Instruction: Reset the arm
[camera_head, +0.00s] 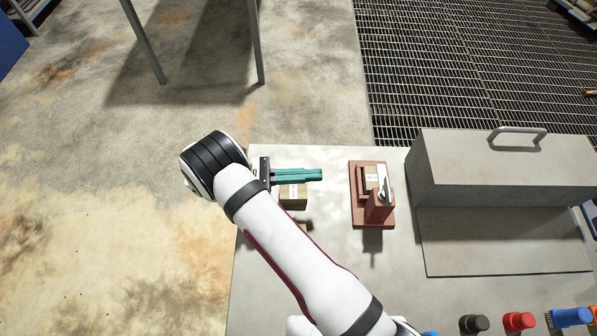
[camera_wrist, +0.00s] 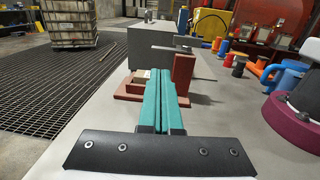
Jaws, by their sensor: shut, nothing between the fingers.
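My gripper (camera_head: 318,175) has teal fingers and reaches out over the left part of the grey table (camera_head: 330,270). In the wrist view its two fingers (camera_wrist: 162,74) lie side by side, shut and empty. In the head view a small brown box (camera_head: 293,196) is partly hidden under the fingers. A red-brown fixture (camera_head: 378,208) stands to the right of the fingertips, apart from them, with a box and a pale plate on it. The fixture also shows in the wrist view (camera_wrist: 184,72), beyond the fingers and partly hidden by them.
A grey metal box with a handle (camera_head: 500,170) stands at the table's right. Black (camera_head: 473,324), red (camera_head: 518,321) and blue (camera_head: 571,317) items sit along the bottom right. The table surface between fixture and grey box is clear. A floor grating (camera_head: 470,70) lies beyond the table.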

